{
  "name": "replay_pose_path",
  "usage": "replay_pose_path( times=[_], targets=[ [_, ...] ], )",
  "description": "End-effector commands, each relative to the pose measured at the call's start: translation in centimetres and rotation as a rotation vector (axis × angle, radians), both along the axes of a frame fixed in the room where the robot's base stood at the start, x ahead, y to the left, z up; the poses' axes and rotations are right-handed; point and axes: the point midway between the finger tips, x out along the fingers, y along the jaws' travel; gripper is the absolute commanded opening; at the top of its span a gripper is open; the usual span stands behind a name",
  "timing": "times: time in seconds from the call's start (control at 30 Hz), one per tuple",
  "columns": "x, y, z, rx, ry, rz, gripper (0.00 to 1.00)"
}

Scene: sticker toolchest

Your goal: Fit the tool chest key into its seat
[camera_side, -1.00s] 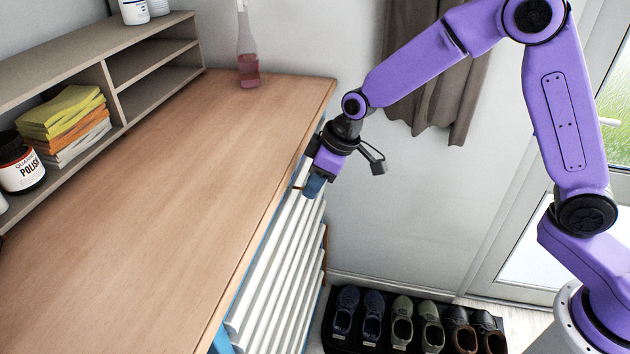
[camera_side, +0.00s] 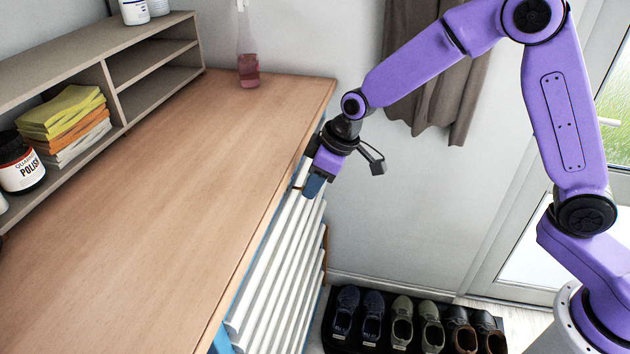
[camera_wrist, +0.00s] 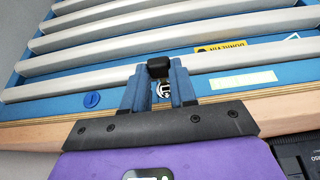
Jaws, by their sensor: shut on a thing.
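My gripper (camera_wrist: 157,78) is shut on a small black piece, which I take to be the key (camera_wrist: 157,66), held between the tips of its blue fingers. The tool chest (camera_wrist: 270,100) has a blue front with long white drawer handles, and it shows in the side view (camera_side: 240,322) under the worktop's edge. My gripper (camera_side: 315,187) is close to the chest's top front there, and the key cannot be made out. A small black-and-white mark or fitting (camera_wrist: 164,90) shows between the fingers. The key's shaft and its seat cannot be made out.
A round blue slotted disc (camera_wrist: 92,99) sits left of the fingers. Yellow stickers (camera_wrist: 232,82) are on the right. The wooden worktop (camera_side: 160,190) overhangs the chest. Shoes (camera_side: 415,325) stand on a rack below. A bottle (camera_side: 248,70) stands at the worktop's back.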

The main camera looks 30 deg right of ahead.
Motion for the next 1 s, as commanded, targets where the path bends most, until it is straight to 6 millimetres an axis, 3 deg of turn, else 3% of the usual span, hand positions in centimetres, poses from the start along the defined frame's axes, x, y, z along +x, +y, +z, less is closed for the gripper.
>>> replay_pose_path(
  times=[1.0],
  targets=[
    [1.2, 1.3, 0.0, 0.0, 0.0, 0.0, 0.0]
  ],
)
